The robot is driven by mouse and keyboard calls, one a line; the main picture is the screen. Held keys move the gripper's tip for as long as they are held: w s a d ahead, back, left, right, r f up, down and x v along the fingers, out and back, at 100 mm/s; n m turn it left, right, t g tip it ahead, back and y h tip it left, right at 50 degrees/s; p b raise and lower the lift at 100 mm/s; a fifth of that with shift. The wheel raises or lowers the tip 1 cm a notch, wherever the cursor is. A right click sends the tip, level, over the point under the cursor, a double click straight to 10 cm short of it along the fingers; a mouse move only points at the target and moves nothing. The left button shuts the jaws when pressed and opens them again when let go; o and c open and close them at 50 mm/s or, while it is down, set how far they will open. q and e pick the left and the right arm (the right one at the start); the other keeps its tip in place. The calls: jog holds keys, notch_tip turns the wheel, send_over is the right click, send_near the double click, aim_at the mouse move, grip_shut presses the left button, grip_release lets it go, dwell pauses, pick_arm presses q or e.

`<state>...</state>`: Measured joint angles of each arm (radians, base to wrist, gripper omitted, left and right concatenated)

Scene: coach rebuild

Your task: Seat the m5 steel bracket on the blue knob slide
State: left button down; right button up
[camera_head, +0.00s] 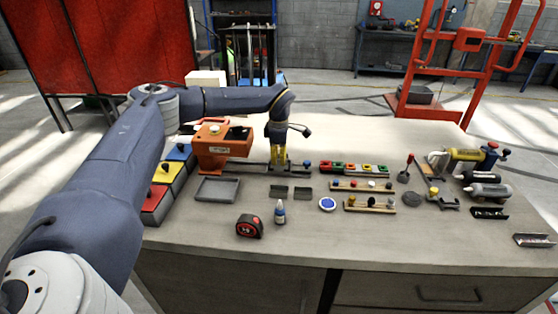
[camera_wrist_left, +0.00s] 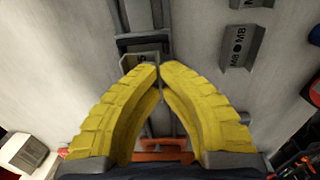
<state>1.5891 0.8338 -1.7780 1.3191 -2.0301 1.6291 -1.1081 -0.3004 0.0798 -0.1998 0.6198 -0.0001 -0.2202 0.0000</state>
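My left gripper (camera_head: 278,168) reaches down over a dark rail (camera_head: 305,168) on the bench. In the left wrist view its yellow fingers (camera_wrist_left: 160,68) are nearly together, closed on the upright edge of a small grey bracket (camera_wrist_left: 140,62). Part of a marking that looks like a 5 shows on it, so it looks like the m5 steel bracket. The bracket is over or on a dark block (camera_wrist_left: 145,42) in line with the rail; contact cannot be told. The fingers hide part of it. I cannot make out a blue knob on a slide. My right gripper is out of view.
An orange box (camera_head: 222,147) stands left of the gripper. A bracket marked M8 (camera_wrist_left: 240,45) lies beside the rail. A grey tray (camera_head: 217,190), tape measure (camera_head: 250,226), small bottle (camera_head: 280,212) and blue-white disc (camera_head: 327,204) are nearer. Knobbed racks (camera_head: 360,186) stand right.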

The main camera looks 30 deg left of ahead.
pick_arm(q)
jog(key=shift+f, duration=0.85)
dwell(2.0)
jog(key=c, duration=2.1)
grip_release()
jog(key=shift+c, duration=0.2)
jog(key=o, duration=1.1)
jog(key=shift+r, duration=2.95)
